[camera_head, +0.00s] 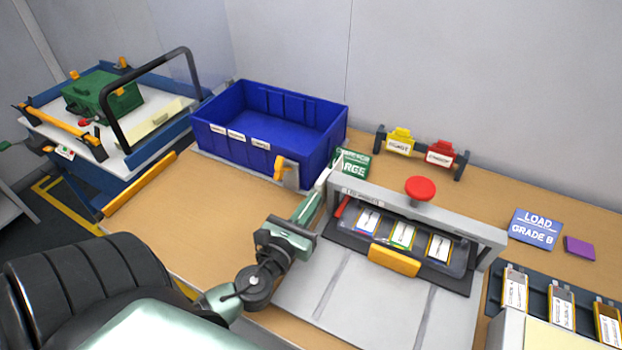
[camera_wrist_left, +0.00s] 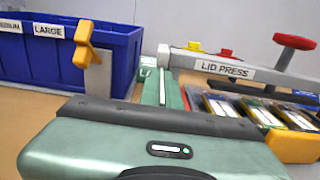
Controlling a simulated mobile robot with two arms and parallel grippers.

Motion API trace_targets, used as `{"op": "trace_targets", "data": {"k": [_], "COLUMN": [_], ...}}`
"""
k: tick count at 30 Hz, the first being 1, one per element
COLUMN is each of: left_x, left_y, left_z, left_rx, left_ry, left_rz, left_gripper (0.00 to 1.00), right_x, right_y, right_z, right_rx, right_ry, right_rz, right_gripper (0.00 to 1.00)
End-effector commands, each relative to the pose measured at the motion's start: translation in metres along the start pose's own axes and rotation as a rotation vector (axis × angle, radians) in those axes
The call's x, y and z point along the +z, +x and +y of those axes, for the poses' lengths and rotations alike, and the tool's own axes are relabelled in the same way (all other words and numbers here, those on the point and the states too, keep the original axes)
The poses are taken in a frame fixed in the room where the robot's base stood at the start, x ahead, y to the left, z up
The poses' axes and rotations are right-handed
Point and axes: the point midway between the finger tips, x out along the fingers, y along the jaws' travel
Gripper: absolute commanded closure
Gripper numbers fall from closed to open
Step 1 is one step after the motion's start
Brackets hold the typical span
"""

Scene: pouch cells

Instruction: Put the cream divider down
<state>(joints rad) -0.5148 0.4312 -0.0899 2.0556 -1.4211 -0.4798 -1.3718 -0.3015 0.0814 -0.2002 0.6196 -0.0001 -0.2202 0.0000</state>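My left gripper (camera_head: 312,200) reaches in between the blue bin and the lid press. Its green fingers are close together, and they also show in the left wrist view (camera_wrist_left: 162,88). A thin pale plate, apparently the cream divider (camera_head: 329,170), sticks out past the fingertips, seen nearly edge-on. In the left wrist view it shows as a narrow white strip (camera_wrist_left: 162,84) between the fingers. Its lower part is hidden by the fingers, and I cannot tell whether it touches anything below. My right gripper is not in view.
The blue bin (camera_head: 222,148) stands behind, with an orange-topped piece (camera_head: 287,171) at its front right. The lid press (camera_head: 420,216) with a red knob (camera_head: 420,188) is close on the right. A green card (camera_head: 352,163) lies beyond the fingertips. The table's left front (camera_head: 190,215) is clear.

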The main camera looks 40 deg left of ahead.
Motion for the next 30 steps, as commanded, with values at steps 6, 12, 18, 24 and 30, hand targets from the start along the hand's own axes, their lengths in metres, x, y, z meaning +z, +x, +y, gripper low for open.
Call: {"op": "trace_targets", "data": {"k": [6,12,18,24,30], "left_x": [-0.024,-0.023,-0.026,-0.026,-0.023], "left_y": [0.000,0.000,0.000,0.000,0.000], "left_z": [0.000,0.000,0.000,0.000,0.000], "left_rx": [0.000,0.000,0.000,0.000,0.000], "left_ry": [0.001,0.000,0.000,0.000,0.000], "left_rz": [0.000,-0.001,-0.001,0.000,0.000], "left_gripper": [1.00,1.00,0.85,0.75,0.75], "right_x": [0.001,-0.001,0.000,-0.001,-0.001], "right_y": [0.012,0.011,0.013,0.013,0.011], "right_z": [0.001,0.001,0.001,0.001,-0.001], "right_rx": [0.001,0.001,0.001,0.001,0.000], "right_ry": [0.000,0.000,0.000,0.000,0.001], "right_rz": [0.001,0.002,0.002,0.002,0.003], "right_gripper": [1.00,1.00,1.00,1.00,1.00]}}
